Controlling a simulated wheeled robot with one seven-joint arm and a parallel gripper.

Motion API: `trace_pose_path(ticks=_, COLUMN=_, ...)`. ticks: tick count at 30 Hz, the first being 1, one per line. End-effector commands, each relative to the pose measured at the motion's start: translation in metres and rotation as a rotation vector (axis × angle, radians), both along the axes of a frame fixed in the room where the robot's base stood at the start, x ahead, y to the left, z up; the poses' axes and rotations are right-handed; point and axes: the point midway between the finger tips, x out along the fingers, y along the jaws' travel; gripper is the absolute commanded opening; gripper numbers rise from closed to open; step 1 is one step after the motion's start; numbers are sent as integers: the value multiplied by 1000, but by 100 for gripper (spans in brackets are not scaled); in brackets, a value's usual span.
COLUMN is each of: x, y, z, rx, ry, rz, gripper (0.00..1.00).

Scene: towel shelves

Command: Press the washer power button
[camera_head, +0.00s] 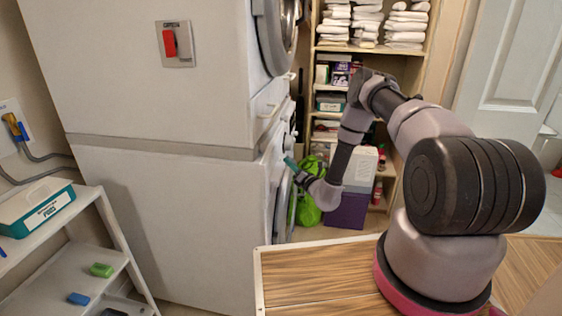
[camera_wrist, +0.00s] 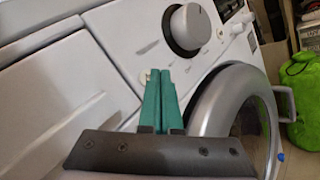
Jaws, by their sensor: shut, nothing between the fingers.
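The washer (camera_head: 165,225) is the lower white machine of a stack, seen from its side in the head view. My gripper (camera_head: 288,160) is at its front panel. In the wrist view its green fingers (camera_wrist: 160,75) are shut together with nothing between them. Their tips are close to a small round pale button (camera_wrist: 144,77) on the panel and partly hide it. I cannot tell whether they touch it. A large black and white knob (camera_wrist: 187,27) is just above and right of the tips. The washer's round grey door (camera_wrist: 225,110) is at the right.
A second white machine (camera_head: 150,85) with a red switch (camera_head: 169,43) on its side stands on top. A white shelf rack (camera_head: 62,275) stands at the left. Towel shelves (camera_head: 425,50), a purple box (camera_head: 347,210) and a green bag (camera_head: 308,210) are behind my arm.

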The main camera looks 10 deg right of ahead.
Motion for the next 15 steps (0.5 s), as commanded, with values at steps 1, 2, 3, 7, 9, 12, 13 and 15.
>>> trace_pose_path(ticks=1, x=-1, y=-3, z=0, rx=0, ry=0, rz=-1, gripper=0)
trace_pose_path(ticks=2, x=-1, y=-3, z=0, rx=0, ry=1, rz=-1, gripper=0)
trace_pose_path(ticks=3, x=-1, y=-3, z=0, rx=0, ry=1, rz=-1, gripper=0)
trace_pose_path(ticks=7, x=-1, y=-3, z=0, rx=0, ry=0, rz=0, gripper=0)
trace_pose_path(ticks=9, x=-1, y=-3, z=0, rx=0, ry=0, rz=0, gripper=0)
trace_pose_path(ticks=12, x=-2, y=-7, z=0, rx=-1, ry=0, rz=-1, gripper=0)
trace_pose_path(ticks=13, x=-2, y=-9, z=0, rx=-1, ry=0, rz=-1, gripper=0)
trace_pose_path(ticks=15, x=-4, y=-15, z=0, rx=-1, ry=0, rz=-1, gripper=0)
